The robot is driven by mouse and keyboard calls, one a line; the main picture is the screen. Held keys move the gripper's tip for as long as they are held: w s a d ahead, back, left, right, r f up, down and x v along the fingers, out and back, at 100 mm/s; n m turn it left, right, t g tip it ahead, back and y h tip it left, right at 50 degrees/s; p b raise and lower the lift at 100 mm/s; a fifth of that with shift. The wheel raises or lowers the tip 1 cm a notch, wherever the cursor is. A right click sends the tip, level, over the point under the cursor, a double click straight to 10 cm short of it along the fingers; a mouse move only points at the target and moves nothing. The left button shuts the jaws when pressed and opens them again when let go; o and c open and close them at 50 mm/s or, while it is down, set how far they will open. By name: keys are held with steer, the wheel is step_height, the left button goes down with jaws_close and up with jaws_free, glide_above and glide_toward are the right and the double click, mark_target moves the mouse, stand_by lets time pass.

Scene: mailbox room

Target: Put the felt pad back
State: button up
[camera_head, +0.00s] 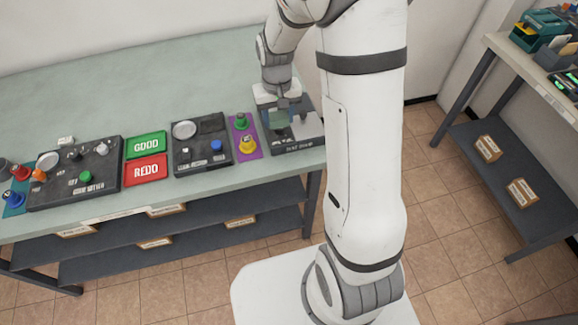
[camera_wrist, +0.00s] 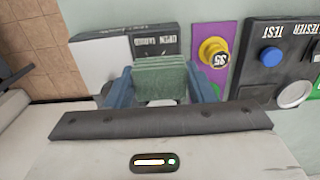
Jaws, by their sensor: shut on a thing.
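The felt pad looks like a grey-green ribbed block (camera_wrist: 160,78) held between the two blue-grey fingers of my gripper (camera_wrist: 161,88) in the wrist view. My gripper (camera_head: 279,112) is shut on it, with one finger on each side. In the head view the green block (camera_head: 279,119) shows just below the gripper, over a dark, lettered station (camera_head: 298,142) at the right end of the table. In the wrist view the station's dark lettered face (camera_wrist: 152,42) lies beyond the block. The block hides part of the station, and I cannot tell whether they touch.
A purple mat (camera_head: 239,153) with a yellow knob (camera_head: 246,144) lies left of the station. Further left are a dark tester panel (camera_head: 189,164), a green GOOD tile (camera_head: 146,145), a red REDO tile (camera_head: 145,168) and another dark panel (camera_head: 112,181). The table's back is clear.

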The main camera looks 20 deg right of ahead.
steer(key=b, duration=0.5)
glide_above(285, 163)
step_height(285, 163, down, 10)
steer(key=shift+r+b, duration=0.1)
steer(key=shift+b, duration=0.4)
steer(key=shift+f, duration=0.25)
steer(key=o, duration=0.9)
steer(key=shift+r, duration=0.1)
steer(key=shift+o, duration=0.2)
